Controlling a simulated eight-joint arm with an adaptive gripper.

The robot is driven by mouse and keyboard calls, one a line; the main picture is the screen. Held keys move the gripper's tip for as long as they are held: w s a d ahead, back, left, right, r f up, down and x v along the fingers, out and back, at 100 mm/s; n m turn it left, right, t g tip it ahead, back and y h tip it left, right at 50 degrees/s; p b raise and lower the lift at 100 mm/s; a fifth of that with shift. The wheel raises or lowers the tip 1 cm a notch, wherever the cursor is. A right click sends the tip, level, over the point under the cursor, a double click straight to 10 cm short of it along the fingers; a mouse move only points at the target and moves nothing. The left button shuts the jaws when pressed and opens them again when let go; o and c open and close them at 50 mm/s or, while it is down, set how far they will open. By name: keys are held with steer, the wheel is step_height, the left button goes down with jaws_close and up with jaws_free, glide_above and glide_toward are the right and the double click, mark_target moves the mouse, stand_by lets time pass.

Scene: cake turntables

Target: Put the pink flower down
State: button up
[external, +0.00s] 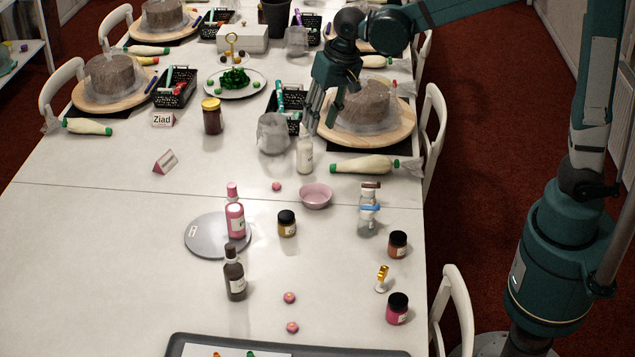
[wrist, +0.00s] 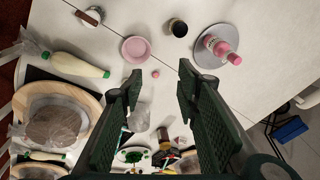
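A small pink flower (external: 277,187) lies on the white table just left of the pink bowl (external: 316,195). It also shows in the wrist view (wrist: 156,73), lined up with the gap between my fingertips but lying beyond them on the table. Two more small pink flowers, one (external: 290,298) and another (external: 292,328), lie nearer the camera in the external view. My gripper (external: 314,118) is above the table beside the cake, pointing down. In the wrist view its fingers (wrist: 158,82) are wide apart with nothing held between them.
A white bottle (external: 305,156) stands below my gripper. A cake (external: 362,105) on a wooden turntable and a piping bag (external: 362,166) are close by. A pink bottle (external: 235,218) and dark jar (external: 287,224) stand nearer the camera. The table's left middle is clear.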

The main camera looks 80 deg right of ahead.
steer(key=s+a+r+n+t, duration=0.1)
steer(key=s+a+r+n, duration=0.2)
steer(key=s, duration=0.5)
steer(key=s+a+r+n+t, duration=0.1)
steer(key=s+a+r+n, duration=0.1)
steer(key=s+a, duration=0.4)
steer(key=s+a+f+n+t, duration=0.1)
steer(key=s+n, duration=0.2)
steer(key=s, duration=0.5)
steer(key=s+a+f+n+t, duration=0.1)
steer(key=s+a+f+n, duration=0.1)
steer(key=s, duration=0.6)
steer(key=shift+a+f+n, duration=0.25)
steer(key=shift+a+n, duration=0.05)
steer(key=shift+n, duration=0.1)
